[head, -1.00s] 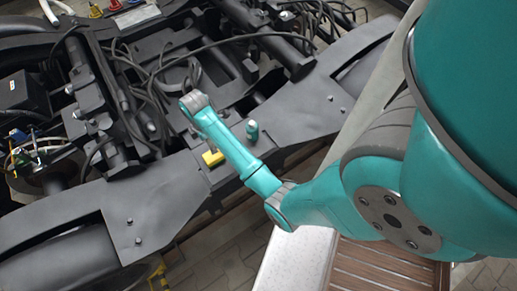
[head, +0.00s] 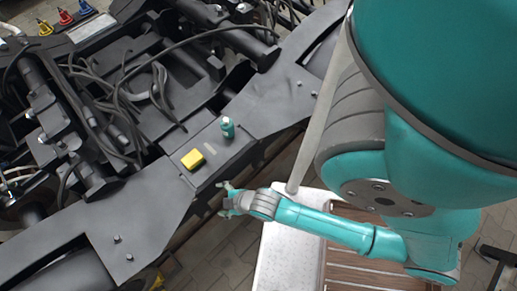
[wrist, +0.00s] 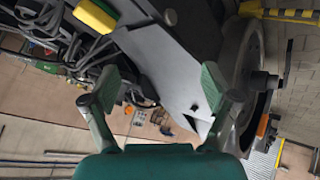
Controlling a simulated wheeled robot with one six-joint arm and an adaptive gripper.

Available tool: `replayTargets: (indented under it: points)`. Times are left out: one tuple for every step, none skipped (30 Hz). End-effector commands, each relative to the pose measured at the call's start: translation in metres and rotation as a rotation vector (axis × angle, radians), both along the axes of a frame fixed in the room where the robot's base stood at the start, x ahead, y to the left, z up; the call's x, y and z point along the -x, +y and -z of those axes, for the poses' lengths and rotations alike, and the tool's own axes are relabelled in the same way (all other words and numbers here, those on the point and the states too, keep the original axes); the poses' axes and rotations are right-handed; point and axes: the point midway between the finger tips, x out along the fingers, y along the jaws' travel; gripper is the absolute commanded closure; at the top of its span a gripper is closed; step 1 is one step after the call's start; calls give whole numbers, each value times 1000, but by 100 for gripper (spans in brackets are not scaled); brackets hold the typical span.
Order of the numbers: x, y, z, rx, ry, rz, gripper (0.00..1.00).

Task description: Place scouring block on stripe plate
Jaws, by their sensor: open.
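The scouring block (head: 192,159), yellow on top, lies on the flat dark bogie frame. In the wrist view a yellow and green block (wrist: 97,14) shows at the top left edge, partly cut off. A small grey strip (head: 210,149) lies just right of the block on the frame; I cannot tell if it is the stripe plate. My gripper (head: 224,200) is open and empty, off the frame's near edge, below and right of the block. In the wrist view my gripper (wrist: 158,92) shows its two fingers wide apart with nothing between them.
A teal bottle (head: 228,128) stands on the frame right of the block and strip. Black cables (head: 150,85) loop over the bogie behind. A slatted bench (head: 345,262) and a pale speckled surface (head: 285,262) lie at the front. Paved floor shows between.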

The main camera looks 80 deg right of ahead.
Motion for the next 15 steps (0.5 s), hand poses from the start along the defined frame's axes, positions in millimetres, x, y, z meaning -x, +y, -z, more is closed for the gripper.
replayTargets:
  points:
    - [17, 7, -11, -23, -38, 12, 13]
    - [23, 11, -19, -38, -66, 24, 13]
    - [32, 15, -30, -59, -104, 37, 13]
    - [39, 18, -39, -76, -131, 45, 13]
    - [46, 21, -48, -93, -158, 54, 13]
    - [55, 24, -61, -118, -195, 66, 13]
    - [61, 27, -71, -136, -222, 73, 13]
    - [68, 29, -81, -157, -247, 81, 13]
    - [76, 32, -95, -183, -284, 90, 13]
    - [82, 34, -106, -205, -310, 96, 13]
    - [88, 36, -117, -227, -336, 102, 13]
    - [96, 38, -133, -257, -371, 108, 13]
    - [101, 40, -144, -279, -395, 114, 13]
    - [106, 42, -155, -301, -418, 117, 13]
    - [112, 43, -169, -330, -447, 121, 13]
